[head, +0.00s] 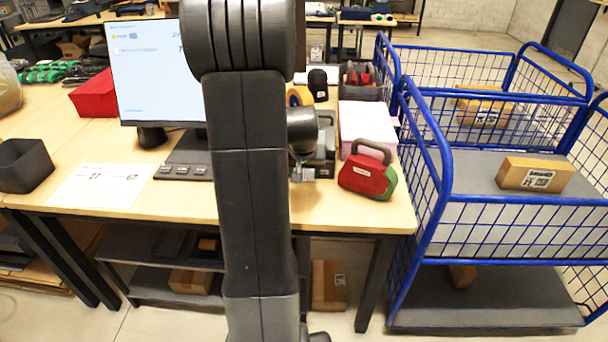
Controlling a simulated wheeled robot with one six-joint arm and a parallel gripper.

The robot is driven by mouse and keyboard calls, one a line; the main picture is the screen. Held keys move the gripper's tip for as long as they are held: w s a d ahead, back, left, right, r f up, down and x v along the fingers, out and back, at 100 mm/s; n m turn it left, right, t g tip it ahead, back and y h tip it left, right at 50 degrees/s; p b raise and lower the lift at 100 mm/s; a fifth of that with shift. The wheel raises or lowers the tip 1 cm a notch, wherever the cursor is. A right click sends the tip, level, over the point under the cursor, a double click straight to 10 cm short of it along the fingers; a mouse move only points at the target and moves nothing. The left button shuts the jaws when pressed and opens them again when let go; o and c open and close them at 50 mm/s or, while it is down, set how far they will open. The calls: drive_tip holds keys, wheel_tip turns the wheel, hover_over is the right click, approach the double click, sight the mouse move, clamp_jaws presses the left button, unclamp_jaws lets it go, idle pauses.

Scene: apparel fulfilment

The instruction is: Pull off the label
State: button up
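My arm rises through the middle of the head view and hides part of the table. My gripper (301,172) shows small at the arm's right side, beside a dark grey device (327,146) that looks like a label printer. The fingers are too small and too covered to show whether they are open or shut. I cannot make out a separate label at the device; any label there is hidden or too small to tell.
A red and green dispenser (368,175) and pink-white paper stack (362,125) are right of the device. A monitor (155,70), red box (95,96), dark bin (24,165) and paper sheet (100,186) are left. A blue cage cart (432,200) stands right of the table (130,150).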

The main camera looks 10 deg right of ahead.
drive_tip(key=w+d+r+p+v, duration=0.1)
drive_tip(key=w+p+v, duration=0.1)
drive_tip(key=v, duration=1.1)
drive_tip(key=shift+a+p, duration=0.3)
drive_tip(key=shift+p, duration=0.6)
